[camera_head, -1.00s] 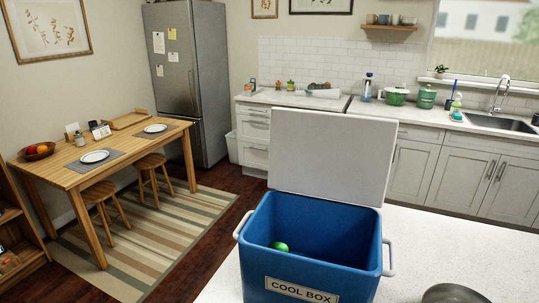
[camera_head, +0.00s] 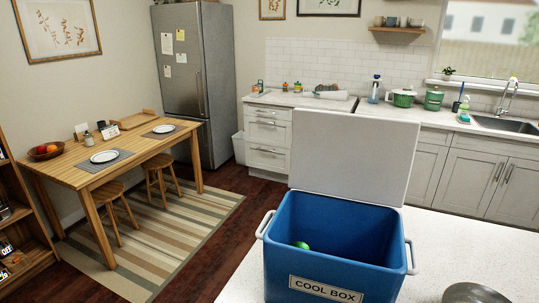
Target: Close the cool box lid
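The blue cool box (camera_head: 330,267) stands on a white speckled counter at the lower middle right, its "COOL BOX" label facing me. Its pale grey lid (camera_head: 352,155) is open and stands upright at the far edge of the box, leaning slightly back. A small green round thing (camera_head: 301,245) lies inside the box towards the left; the rest of the inside looks empty. White handles stick out on the box's left and right sides. Neither of my grippers shows in the head view.
The counter (camera_head: 452,245) is clear to the right of the box, apart from a dark round metal pan or bowl (camera_head: 474,293) at the front edge. A wooden dining table (camera_head: 62,172) stands far left. Kitchen cabinets, a sink (camera_head: 507,126) and a fridge (camera_head: 197,75) line the back.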

